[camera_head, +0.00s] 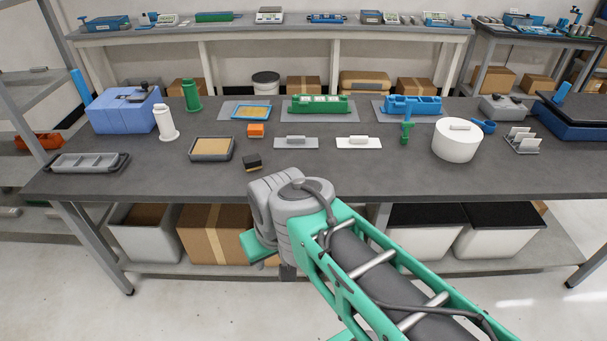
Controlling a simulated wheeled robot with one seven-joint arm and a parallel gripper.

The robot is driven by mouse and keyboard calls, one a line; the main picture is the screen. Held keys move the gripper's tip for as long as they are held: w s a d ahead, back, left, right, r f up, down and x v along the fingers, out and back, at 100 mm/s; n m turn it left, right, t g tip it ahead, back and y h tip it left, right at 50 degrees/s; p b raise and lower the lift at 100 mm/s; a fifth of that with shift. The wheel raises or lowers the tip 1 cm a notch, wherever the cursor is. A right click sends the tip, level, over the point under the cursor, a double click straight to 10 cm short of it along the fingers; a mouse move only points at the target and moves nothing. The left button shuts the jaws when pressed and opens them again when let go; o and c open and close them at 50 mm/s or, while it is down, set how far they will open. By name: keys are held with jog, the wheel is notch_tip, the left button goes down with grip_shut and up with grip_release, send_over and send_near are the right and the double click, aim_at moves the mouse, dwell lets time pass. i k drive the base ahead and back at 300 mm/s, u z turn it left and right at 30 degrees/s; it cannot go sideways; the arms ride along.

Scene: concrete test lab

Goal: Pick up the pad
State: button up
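I cannot tell for certain which thing is the pad. A small block with a black top and a tan lower part (252,163) lies near the front of the grey table, left of centre. A tan slab lies in a dark-rimmed tray (212,158) to its left. Another tan slab in a blue frame (251,112) lies farther back. My gripper (262,262) is partly in view at the table's front edge, below and in front of the black-topped block and apart from it. My wrist hides much of it, and its fingers cannot be made out.
An orange block (256,130) and two handled plates, grey (296,143) and white (358,143), lie behind the black-topped block. A white cylinder (456,142) stands right, a blue box (124,112) left. The front table strip (390,180) is clear. Boxes sit below.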

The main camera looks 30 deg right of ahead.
aim_at(252, 162)
jog(key=u, duration=0.1)
jog(key=i, duration=0.65)
jog(key=z, duration=0.45)
jog(key=i, duration=0.75)
jog(key=z, duration=0.15)
jog(key=k, duration=0.55)
jog(key=u, duration=3.85)
jog(key=k, duration=0.6)
jog(key=z, duration=1.6)
jog(key=i, duration=0.45)
